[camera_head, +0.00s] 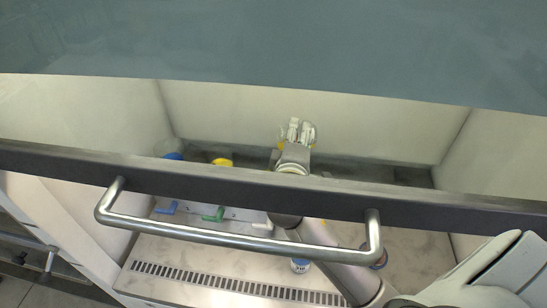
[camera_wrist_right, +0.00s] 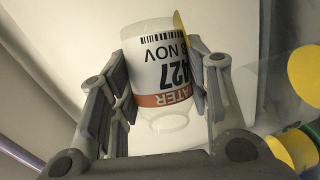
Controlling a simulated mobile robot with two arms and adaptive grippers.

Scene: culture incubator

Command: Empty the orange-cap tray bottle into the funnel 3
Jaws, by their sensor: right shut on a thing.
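My right gripper (camera_head: 297,130) reaches under the raised sash to the back of the cabinet. In the right wrist view, its fingers (camera_wrist_right: 165,85) are shut on the sides of a white bottle (camera_wrist_right: 166,72). The bottle's label has a barcode, "427" and an orange band, and its print appears upside down. A clear, narrower end shows below the label; I see no orange cap on it. A yellow-rimmed piece (camera_head: 222,162) stands to the left of the gripper, and a blue-topped one (camera_head: 172,156) is farther left. Which funnel is number 3 cannot be read.
The sash's dark lower frame (camera_head: 430,205) and metal handle (camera_head: 240,238) cross the head view. Blue (camera_head: 165,209), green (camera_head: 213,214) and white (camera_head: 262,225) levers sit below. A small bottle (camera_head: 300,265) stands near the vent grille (camera_head: 230,285); another container (camera_head: 379,260) is right.

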